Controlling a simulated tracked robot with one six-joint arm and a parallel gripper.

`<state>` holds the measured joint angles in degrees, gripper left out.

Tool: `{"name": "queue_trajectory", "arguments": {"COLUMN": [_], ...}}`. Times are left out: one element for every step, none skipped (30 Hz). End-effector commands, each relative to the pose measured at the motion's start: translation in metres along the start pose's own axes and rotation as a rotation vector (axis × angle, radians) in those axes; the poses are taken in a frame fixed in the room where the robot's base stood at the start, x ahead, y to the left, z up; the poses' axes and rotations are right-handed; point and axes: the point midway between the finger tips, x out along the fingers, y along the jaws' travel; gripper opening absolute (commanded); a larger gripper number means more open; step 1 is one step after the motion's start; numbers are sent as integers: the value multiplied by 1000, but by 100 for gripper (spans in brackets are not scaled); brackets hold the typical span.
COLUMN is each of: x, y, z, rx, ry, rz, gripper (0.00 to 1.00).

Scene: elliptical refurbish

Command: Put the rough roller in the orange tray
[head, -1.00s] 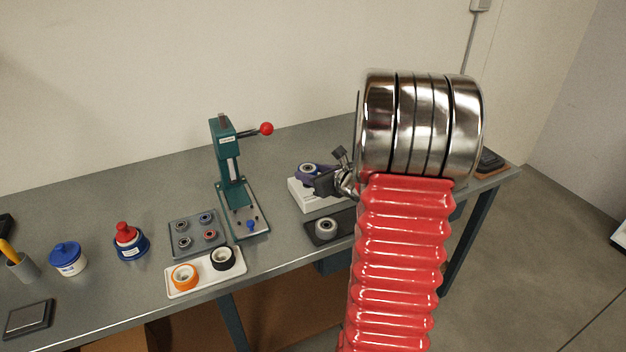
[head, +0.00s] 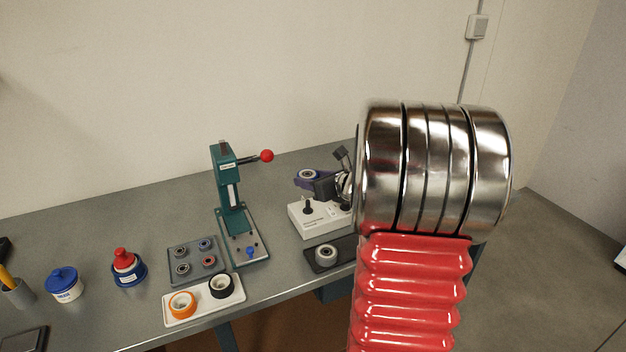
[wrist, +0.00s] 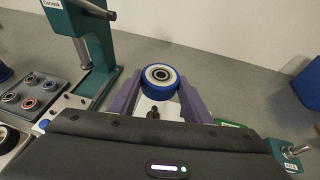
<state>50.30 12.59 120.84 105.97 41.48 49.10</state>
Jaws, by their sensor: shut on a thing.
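My gripper (head: 309,178) is shut on a roller with a blue rim, a pale ring and a dark bearing core; this blue-rimmed roller (wrist: 158,92) shows between the purple fingers in the wrist view. In the head view it is held above a white tester box (head: 318,221). I cannot tell from its surface whether it is the rough roller. A grey roller (head: 326,253) sits on a dark pad (head: 343,250) in front of the box. An orange roller (head: 181,304) and a black roller (head: 220,286) sit on a white tray (head: 193,317). I see no orange tray now.
A teal press (head: 230,195) with a red-knobbed lever stands left of the gripper. A grey tray (head: 195,262) of several bearings lies beside it. A red-capped bottle (head: 126,264) and blue-lidded jar (head: 64,283) stand farther left. My arm hides the bench's right end.

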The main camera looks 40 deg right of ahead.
Motion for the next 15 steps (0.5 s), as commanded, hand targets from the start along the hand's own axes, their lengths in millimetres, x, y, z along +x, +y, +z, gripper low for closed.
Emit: {"name": "queue_trajectory", "arguments": {"x": [0, 0, 0, 0, 1, 2, 4, 5, 8, 10, 13, 17, 20, 23, 27], "y": [0, 0, 0, 1, 3, 6, 9, 13, 20, 28, 35, 47, 57, 67, 82], "z": [0, 0, 0, 0, 0, 0, 0, -1, -1, -2, -2, -3, -4, -5, -6], "rx": [0, 0, 0, 0, -1, -2, -3, -4, -6, -8, -10, -14, -17, -20, -25], "ry": [-1, -1, -1, -1, -1, -1, -2, -3, -4, -5, -7, -9, -10, -12, -14], "rz": [0, 0, 1, 2, 4, 8, 12, 17, 25, 34, 43, 56, 68, 80, 96], "gripper": [16, 16, 16, 16, 16, 16, 16, 16, 16, 16, 16, 16, 16, 16, 16]}}
